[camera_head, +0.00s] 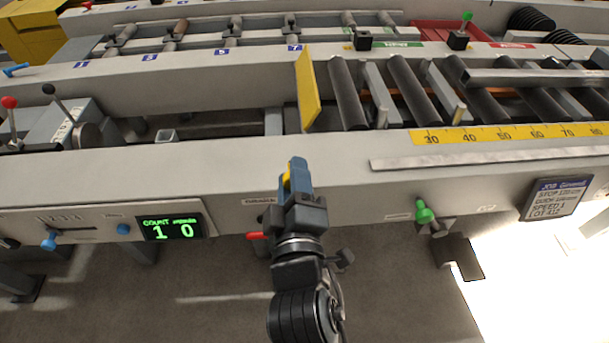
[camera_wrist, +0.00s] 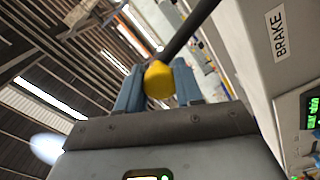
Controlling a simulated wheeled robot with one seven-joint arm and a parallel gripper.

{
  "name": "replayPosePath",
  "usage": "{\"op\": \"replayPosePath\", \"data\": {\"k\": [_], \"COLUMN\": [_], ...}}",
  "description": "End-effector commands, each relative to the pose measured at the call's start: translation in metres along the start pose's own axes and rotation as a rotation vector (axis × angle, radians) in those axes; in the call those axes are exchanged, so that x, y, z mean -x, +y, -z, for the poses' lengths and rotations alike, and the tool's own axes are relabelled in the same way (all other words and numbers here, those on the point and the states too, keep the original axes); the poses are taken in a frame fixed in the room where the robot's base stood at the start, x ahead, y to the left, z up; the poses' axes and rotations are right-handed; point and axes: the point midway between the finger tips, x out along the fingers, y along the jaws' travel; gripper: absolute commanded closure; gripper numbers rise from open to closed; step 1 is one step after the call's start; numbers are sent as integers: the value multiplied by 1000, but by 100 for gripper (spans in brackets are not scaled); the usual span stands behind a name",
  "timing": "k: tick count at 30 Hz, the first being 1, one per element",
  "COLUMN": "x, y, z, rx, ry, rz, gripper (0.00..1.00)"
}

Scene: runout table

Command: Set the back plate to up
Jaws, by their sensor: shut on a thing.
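A yellow plate (camera_head: 308,90), which I take as the back plate, stands raised at the left end of the dark rollers, leaning slightly in the picture. My gripper (camera_head: 294,168) is in front of the table's front beam, below this plate. Its blue fingers are shut on a yellow knob (camera_head: 286,184). In the wrist view the yellow knob (camera_wrist: 158,80) sits between the fingertips (camera_wrist: 158,88), at the end of a dark rod (camera_wrist: 190,30). The rod's other end is out of that view. The head view hides most of the rod behind my gripper.
A red handle (camera_head: 256,236) is just left of my wrist. A green-knobbed lever (camera_head: 425,212) is to the right. A label (camera_wrist: 278,32) reads BRAKE. A yellow scale (camera_head: 510,134) runs along the rollers (camera_head: 408,88).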

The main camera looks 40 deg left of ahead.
Motion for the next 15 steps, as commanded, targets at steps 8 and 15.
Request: {"op": "replayPosePath", "data": {"k": [8, 15], "x": [0, 0], "y": [-22, -38], "z": [12, 20], "rx": [238, 387], "ry": [2, 3], "rz": [-1, 0], "gripper": [100, 100]}}
